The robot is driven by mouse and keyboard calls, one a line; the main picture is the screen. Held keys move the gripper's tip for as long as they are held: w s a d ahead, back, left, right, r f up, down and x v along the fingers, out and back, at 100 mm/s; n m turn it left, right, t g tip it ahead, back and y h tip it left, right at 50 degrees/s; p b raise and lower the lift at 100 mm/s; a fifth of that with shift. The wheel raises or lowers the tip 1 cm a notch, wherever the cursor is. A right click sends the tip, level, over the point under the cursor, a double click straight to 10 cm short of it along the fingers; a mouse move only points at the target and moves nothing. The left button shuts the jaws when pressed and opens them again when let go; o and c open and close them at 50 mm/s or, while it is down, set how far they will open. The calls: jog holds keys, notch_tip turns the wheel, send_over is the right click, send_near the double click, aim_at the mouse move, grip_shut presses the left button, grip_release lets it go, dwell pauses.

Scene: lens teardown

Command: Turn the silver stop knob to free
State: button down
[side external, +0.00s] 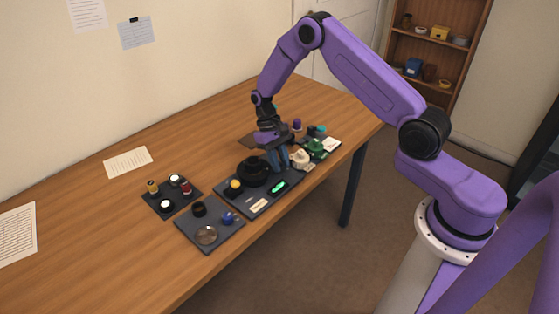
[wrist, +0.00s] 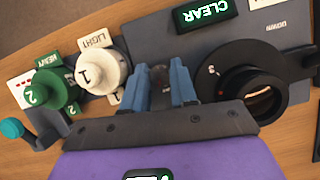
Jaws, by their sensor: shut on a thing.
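The silver stop knob (wrist: 160,75) shows only as a small dark grey patch between my fingertips in the wrist view; its turned position cannot be read. My gripper (wrist: 159,76) has its blue fingers on either side of it and is shut on it. In the side view my gripper (side external: 278,160) points down at the right part of the dark fixture board (side external: 262,207); the knob is hidden there. The black lens ring (wrist: 254,84) stands right of my fingers in the wrist view. A green lit CLEAR sign (wrist: 206,14) is above them.
The white "1" knob (wrist: 101,71) marked LIGHT and the green "2" knob (wrist: 47,86) marked HEAVY stand close left of my fingers. A tray of small jars (side external: 157,208) and a tray with a glass lens (side external: 206,250) lie left in the side view. The table's left is mostly clear.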

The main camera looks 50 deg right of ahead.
jog(key=c, duration=0.9)
grip_release()
jog(key=shift+a, duration=0.15)
jog(key=shift+a, duration=0.1)
